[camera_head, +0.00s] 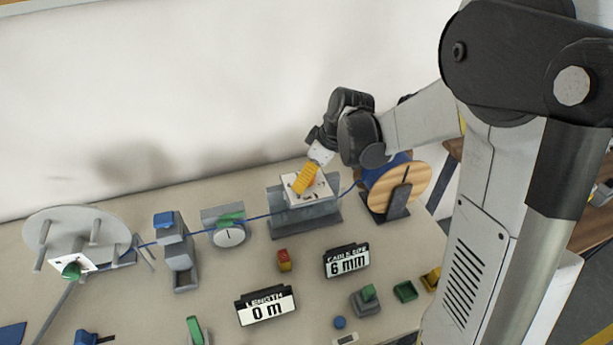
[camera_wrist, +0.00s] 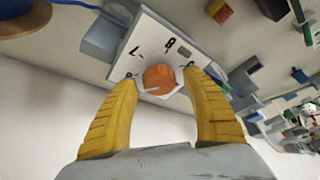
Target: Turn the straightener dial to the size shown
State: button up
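The straightener (camera_head: 307,215) is a grey block with a white dial plate on top. Its round orange dial (camera_wrist: 160,78) shows in the wrist view, with a pale line at its lower left. Marks resembling 7 and 8 are legible on the plate (camera_wrist: 153,38); marks by the fingertips are partly hidden. The cable size sign (camera_head: 346,261) reads 6 mm. My gripper (camera_wrist: 162,76) has its two yellow fingers on either side of the dial, with small gaps showing. It also shows over the plate in the head view (camera_head: 301,186), where it hides part of the dial.
A blue cable runs from the wooden-faced spool (camera_head: 398,189) through the straightener and past the round gauge (camera_head: 229,235) to the grey reel (camera_head: 68,228). The length sign (camera_head: 267,306) reads 0 m. A red block (camera_head: 284,261) and green pieces lie in front.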

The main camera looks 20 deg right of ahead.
jog(key=shift+r, duration=0.15)
jog(key=v, duration=1.1)
jog(key=shift+s+d+r, duration=0.15)
jog(key=shift+r, duration=0.15)
jog(key=s+a+f+m+t+h+b, duration=0.1)
jog(key=s+f+m+b, duration=0.3)
jog(key=s, duration=0.4)
jog(key=s+a+f+m+t+h+b, duration=0.2)
jog(key=s+m, duration=0.3)
jog(key=s, duration=0.3)
jog(key=shift+s+f+t+b, duration=0.4)
jog(key=shift+f+t+b, duration=0.1)
jog(key=shift+f+b, duration=0.4)
